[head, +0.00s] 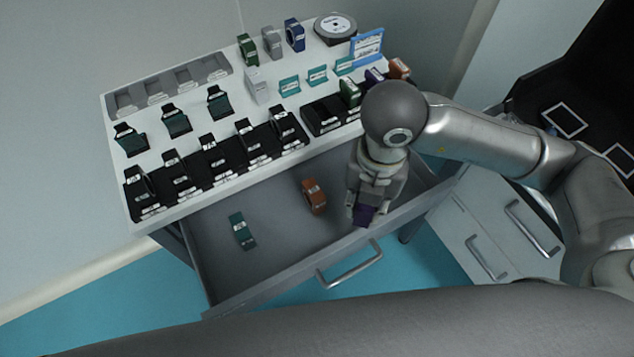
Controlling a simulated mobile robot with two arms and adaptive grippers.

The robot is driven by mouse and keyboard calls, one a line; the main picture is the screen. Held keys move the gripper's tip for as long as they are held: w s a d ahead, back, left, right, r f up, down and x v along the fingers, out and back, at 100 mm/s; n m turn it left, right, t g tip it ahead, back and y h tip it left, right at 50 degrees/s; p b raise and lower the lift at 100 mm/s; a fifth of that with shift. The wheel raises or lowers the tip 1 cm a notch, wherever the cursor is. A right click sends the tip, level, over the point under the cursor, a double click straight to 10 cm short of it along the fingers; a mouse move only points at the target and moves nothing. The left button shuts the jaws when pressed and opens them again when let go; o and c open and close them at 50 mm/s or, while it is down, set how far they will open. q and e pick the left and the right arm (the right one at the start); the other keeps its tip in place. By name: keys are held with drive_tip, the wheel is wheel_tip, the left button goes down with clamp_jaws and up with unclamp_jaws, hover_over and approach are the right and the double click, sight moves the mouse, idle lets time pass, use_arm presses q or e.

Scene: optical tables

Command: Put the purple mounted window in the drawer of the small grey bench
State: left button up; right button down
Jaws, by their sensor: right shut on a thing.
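The purple mounted window (364,214) is held between the fingertips of my right gripper (362,208), which is shut on it. The gripper points down over the right front part of the open drawer (270,246); I cannot tell how far above the drawer floor the window is. The drawer is pulled out from the small grey bench (150,86). Inside it lie an orange mounted part (314,196), left of the gripper, and a dark green mounted part (242,231), farther left. My left gripper is not in view.
The bench top carries several mounted parts in black holders (212,158), a grey tray (168,83), a round black disc (335,28) and a blue-framed card (367,47). A cabinet with handles (480,235) stands to the right. The drawer's middle floor has free room.

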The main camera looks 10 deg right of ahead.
drive_tip(key=w+f, duration=0.2)
drive_tip(key=w, duration=0.2)
drive_tip(key=w+d+f, duration=0.1)
drive_tip(key=w+f, duration=0.2)
drive_tip(key=w, duration=0.1)
drive_tip(key=w+f, duration=0.3)
drive_tip(key=w, duration=0.1)
drive_tip(key=shift+w+d+f+p, duration=0.1)
drive_tip(key=shift+d+f+p, duration=0.1)
drive_tip(key=shift+p, duration=0.15)
drive_tip(key=shift+w+f, duration=0.45)
drive_tip(key=shift+f, duration=1.65)
drive_tip(key=c, duration=1.6)
unclamp_jaws()
drive_tip(key=shift+f, duration=0.15)
drive_tip(key=shift+c, duration=0.2)
drive_tip(key=o, duration=0.4)
drive_tip(key=shift+o, duration=0.2)
